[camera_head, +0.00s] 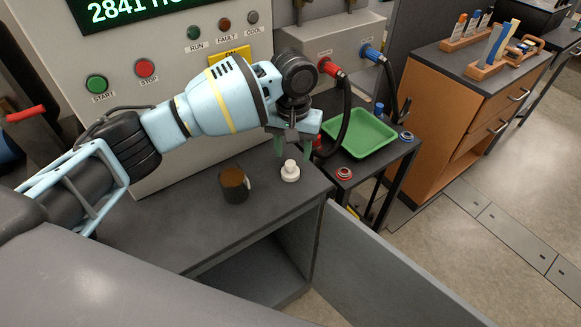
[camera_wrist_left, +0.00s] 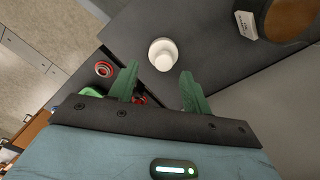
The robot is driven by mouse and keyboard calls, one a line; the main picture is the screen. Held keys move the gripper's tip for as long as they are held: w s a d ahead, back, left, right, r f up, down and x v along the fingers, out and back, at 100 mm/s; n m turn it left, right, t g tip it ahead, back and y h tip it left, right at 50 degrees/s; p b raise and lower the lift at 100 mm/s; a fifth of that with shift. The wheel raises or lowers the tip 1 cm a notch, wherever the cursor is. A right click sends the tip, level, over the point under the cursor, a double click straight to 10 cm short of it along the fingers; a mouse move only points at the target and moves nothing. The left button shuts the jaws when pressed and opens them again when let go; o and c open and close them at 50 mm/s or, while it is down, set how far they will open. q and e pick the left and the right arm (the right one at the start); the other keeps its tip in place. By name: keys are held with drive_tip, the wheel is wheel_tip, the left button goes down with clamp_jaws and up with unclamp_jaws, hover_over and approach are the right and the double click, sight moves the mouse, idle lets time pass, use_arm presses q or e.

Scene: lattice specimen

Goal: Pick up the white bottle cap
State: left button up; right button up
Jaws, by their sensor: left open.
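The white bottle cap (camera_head: 290,171) stands on the dark grey cabinet top (camera_head: 160,233), near its right end. It is a stepped round white piece. In the left wrist view the white cap (camera_wrist_left: 163,54) lies just beyond the fingertips, in line with the gap between them. My left gripper (camera_head: 294,148) is open above and just behind the cap. Its two green fingers (camera_wrist_left: 158,75) are apart with nothing between them. My right gripper is not in view.
A brown-topped dark mug (camera_head: 234,184) stands left of the cap; it also shows in the wrist view (camera_wrist_left: 290,18). A green tray (camera_head: 361,134) and red ring (camera_head: 344,173) are on the side table. An open cabinet door (camera_head: 375,270) juts out in front.

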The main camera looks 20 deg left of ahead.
sight(290, 163)
use_arm(q)
drive_tip(key=shift+s+a+f, duration=0.1)
drive_tip(key=shift+f, duration=1.25)
drive_tip(key=shift+s+a+f, duration=0.1)
drive_tip(key=shift+f, duration=1.25)
drive_tip(key=c, duration=0.6)
